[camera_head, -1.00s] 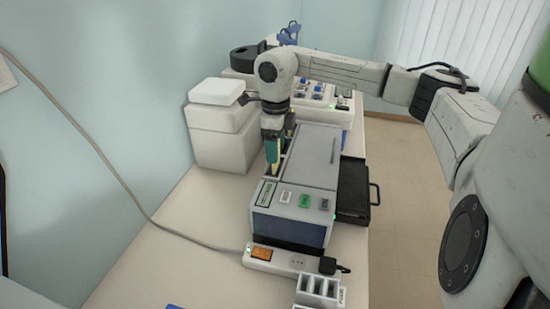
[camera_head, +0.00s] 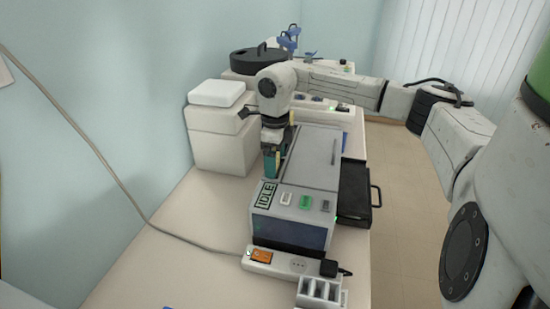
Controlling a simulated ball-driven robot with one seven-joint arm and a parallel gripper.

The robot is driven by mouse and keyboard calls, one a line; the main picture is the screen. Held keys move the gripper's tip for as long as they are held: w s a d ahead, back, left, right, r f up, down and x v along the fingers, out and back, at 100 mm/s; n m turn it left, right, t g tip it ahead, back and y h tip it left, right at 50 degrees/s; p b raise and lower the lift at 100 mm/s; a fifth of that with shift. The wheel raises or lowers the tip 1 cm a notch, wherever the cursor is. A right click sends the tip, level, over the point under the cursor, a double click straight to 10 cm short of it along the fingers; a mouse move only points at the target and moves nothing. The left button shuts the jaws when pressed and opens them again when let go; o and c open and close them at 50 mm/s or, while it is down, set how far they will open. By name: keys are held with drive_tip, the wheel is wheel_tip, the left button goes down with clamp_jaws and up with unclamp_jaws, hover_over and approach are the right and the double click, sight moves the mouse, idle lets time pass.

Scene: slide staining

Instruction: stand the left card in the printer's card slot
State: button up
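The printer (camera_head: 318,168) is a long grey machine on the bench, with a dark front and a display (camera_head: 266,195) reading IDLE. My gripper (camera_head: 271,176), with teal fingers, points down at the printer's left edge, behind the display. I cannot tell whether it touches the printer or whether its fingers are open or shut. I cannot make out a card in it. The card slot and the left card cannot be told apart clearly; my gripper and arm hide part of the printer's left side.
A power strip (camera_head: 290,265) with an orange switch and a white slotted rack (camera_head: 320,291) stand in front of the printer. A black tray (camera_head: 357,195) sits at its right. White boxes (camera_head: 220,140) stand behind left. A black round lid (camera_head: 262,60) is at the back.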

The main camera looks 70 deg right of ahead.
drive_tip(key=shift+r, duration=0.1)
wheel_tip(320, 180, up, 12)
drive_tip(key=b, duration=0.2)
drive_tip(key=shift+r+b, duration=0.1)
drive_tip(key=shift+b, duration=0.3)
